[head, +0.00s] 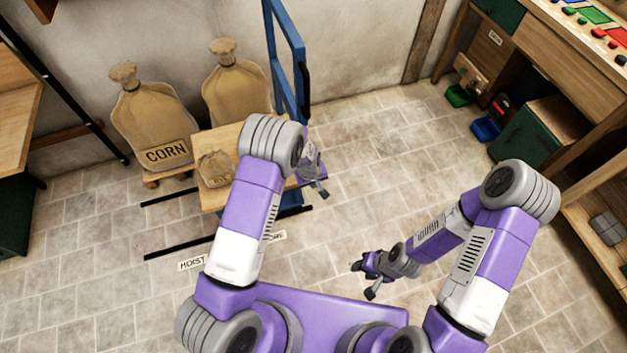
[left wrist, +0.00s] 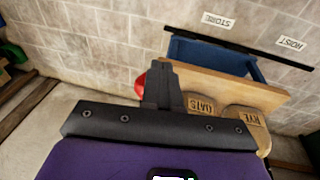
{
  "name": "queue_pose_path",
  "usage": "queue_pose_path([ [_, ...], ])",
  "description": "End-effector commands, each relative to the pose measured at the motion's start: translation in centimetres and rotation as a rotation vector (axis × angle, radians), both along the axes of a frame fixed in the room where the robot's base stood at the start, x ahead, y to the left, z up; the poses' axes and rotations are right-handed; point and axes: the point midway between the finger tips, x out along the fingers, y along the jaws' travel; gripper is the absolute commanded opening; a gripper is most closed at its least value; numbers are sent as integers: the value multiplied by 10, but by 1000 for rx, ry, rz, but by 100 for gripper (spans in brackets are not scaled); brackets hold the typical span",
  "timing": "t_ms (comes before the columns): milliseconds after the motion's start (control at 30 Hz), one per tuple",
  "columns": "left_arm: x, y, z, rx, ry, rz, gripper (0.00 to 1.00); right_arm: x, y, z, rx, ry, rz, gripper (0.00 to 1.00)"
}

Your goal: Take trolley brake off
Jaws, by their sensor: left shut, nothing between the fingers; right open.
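The trolley has a blue upright push frame (head: 288,60) and a wooden deck (head: 222,140). In the left wrist view its deck (left wrist: 225,86) and blue base (left wrist: 210,55) show beyond my fingers. A red part (left wrist: 140,85), perhaps the brake, peeks out beside my left fingers, mostly hidden behind them; I cannot tell its position or whether I touch it. My left gripper (head: 321,188) is at the trolley's right side, shut and empty; it also fills the left wrist view (left wrist: 163,72). My right gripper (head: 362,279) is open and empty above the floor.
Small sacks, marked OATS (left wrist: 201,107) and RYE (left wrist: 247,116), ride on the deck. Larger sacks (head: 150,120) stand by the wall. Black floor lines and labels, HOIST (head: 192,262) and STORE, flank the trolley. A workbench (head: 570,60) stands at right. The middle floor is clear.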

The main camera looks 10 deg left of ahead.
Motion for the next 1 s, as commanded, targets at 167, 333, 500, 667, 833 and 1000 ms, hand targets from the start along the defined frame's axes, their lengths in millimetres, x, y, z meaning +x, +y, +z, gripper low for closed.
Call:
queue_pose_path([
  [167,2,1,-11,0,-1,0,0,0,0,-8,0,0,0,43],
  [333,3,1,-14,0,-1,0,0,0,0,-10,0,0,0,43],
  [500,3,1,-15,0,-1,0,0,0,0,-10,0,0,0,43],
  [667,3,1,-15,0,-1,0,0,0,0,-10,0,0,0,43],
  [833,3,2,-15,0,-1,0,0,0,0,-10,0,0,0,43],
  [1000,0,2,-8,0,-1,-2,0,0,0,-4,0,0,0,43],
])
